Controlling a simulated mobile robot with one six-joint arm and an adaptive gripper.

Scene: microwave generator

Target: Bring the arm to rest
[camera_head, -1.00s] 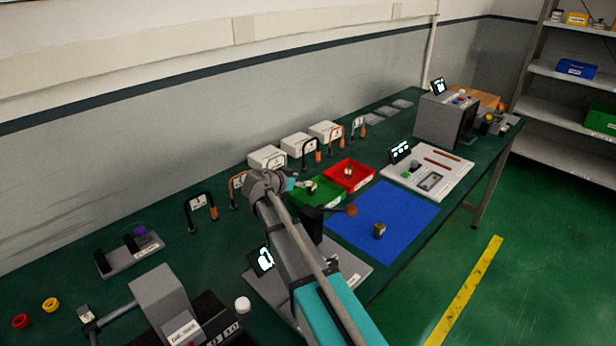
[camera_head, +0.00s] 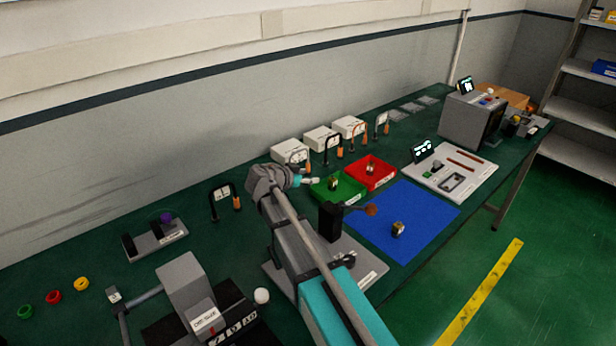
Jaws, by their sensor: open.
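My arm reaches up from the bottom of the head view to a grey and teal wrist. My gripper (camera_head: 312,182) is at its pale tip, small and partly hidden, near the left edge of the green tray (camera_head: 354,196). I see nothing held in it. I cannot tell whether it is above the tray edge or touching it. A brass-coloured part (camera_head: 333,184) is in the green tray and another (camera_head: 370,168) is in the red tray (camera_head: 386,179). A third brass part (camera_head: 398,229) stands on the blue mat (camera_head: 425,213).
A black lever fixture (camera_head: 330,220) with a brown knob stands right of my arm. White boxes (camera_head: 290,151) and small hook stands line the back. A grey machine (camera_head: 178,290) is at front left. A panel board (camera_head: 456,174) and grey box (camera_head: 470,122) stand right. The blue mat is mostly clear.

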